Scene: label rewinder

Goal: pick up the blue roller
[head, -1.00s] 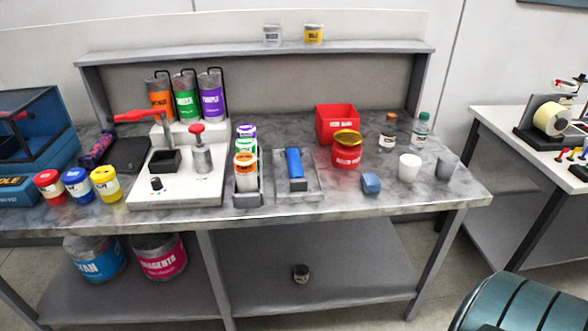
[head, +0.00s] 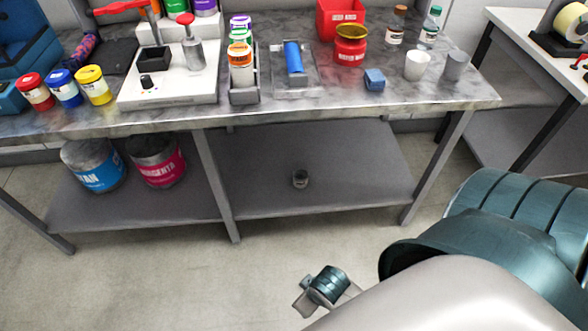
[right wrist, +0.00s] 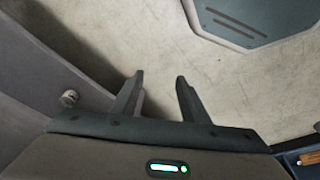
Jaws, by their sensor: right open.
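The blue roller (head: 293,57) lies lengthwise in a grey tray (head: 310,90) on the workbench, near the middle of the top in the head view. My right arm comes in from the lower right of the head view, low in front of the bench and well apart from the roller. The right gripper's fingers show in the right wrist view (right wrist: 158,95). They are open and empty over the floor. The roller is not in the right wrist view. My left gripper is not in view.
A rack of lidded jars (head: 242,96) stands left of the tray. A red tin (head: 350,50), a blue block (head: 374,79) and a white cup (head: 416,65) stand to its right. Floor in front is clear.

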